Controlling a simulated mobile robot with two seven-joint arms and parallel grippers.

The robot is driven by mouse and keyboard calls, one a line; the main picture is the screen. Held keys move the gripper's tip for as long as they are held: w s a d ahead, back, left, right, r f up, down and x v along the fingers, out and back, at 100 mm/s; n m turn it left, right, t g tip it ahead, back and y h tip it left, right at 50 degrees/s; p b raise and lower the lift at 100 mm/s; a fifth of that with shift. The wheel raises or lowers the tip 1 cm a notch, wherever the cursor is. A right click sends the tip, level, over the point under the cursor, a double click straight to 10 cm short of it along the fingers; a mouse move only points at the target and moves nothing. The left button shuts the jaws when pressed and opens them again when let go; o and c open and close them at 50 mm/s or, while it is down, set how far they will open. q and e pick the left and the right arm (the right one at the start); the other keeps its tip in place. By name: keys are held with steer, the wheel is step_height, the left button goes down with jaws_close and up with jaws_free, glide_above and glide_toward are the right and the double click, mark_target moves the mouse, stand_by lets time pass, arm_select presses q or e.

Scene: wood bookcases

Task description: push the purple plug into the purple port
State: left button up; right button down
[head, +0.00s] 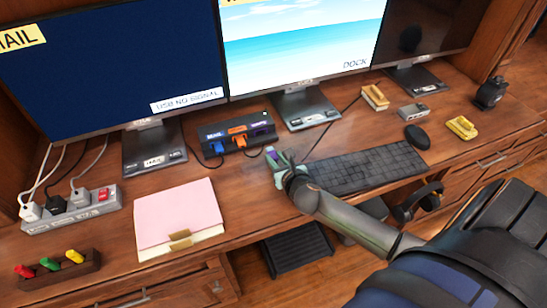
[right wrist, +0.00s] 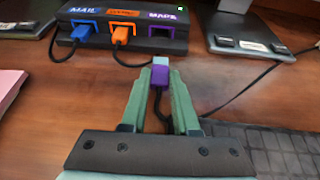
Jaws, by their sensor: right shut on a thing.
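The dock (head: 237,134) is a dark box on the desk below the monitors. Its purple port (right wrist: 164,32) is at the right end of its front in the right wrist view and looks empty. A blue plug (right wrist: 84,33) and an orange plug (right wrist: 121,35) sit in the ports to its left. My right gripper (right wrist: 159,88) is shut on the purple plug (right wrist: 159,78), whose metal tip points toward the dock. The plug is apart from the purple port, in front of it. My right gripper also shows in the head view (head: 275,158). My left gripper is out of view.
A keyboard (head: 367,166) lies just right of my right gripper. A monitor stand (head: 299,108) is right of the dock. A dark cable (right wrist: 262,78) crosses the desk there. A pink folder (head: 177,216) lies to the left. Bare desk lies between gripper and dock.

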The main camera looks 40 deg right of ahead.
mark_target(266, 138)
steer(key=shift+r+p, duration=0.15)
steer(key=shift+p, duration=0.35)
steer(key=shift+w+d, duration=0.1)
steer(key=shift+w, duration=0.3)
steer(key=shift+w+d+b, duration=0.1)
steer(key=shift+w+d, duration=0.1)
steer(key=shift+w, duration=0.6)
steer(key=shift+w+d+b, duration=0.1)
steer(key=shift+w+d, duration=0.05)
steer(key=shift+w, duration=0.7)
steer(key=shift+w+d+b, duration=0.1)
steer(key=shift+w+d, duration=0.1)
steer(key=shift+w, duration=0.6)
steer(key=shift+p, duration=0.7)
steer(key=shift+w+d, duration=0.2)
steer(key=shift+w, duration=0.5)
steer(key=shift+w+d, duration=0.15)
steer(key=shift+w, duration=0.55)
steer(key=c, duration=0.6)
jaws_free()
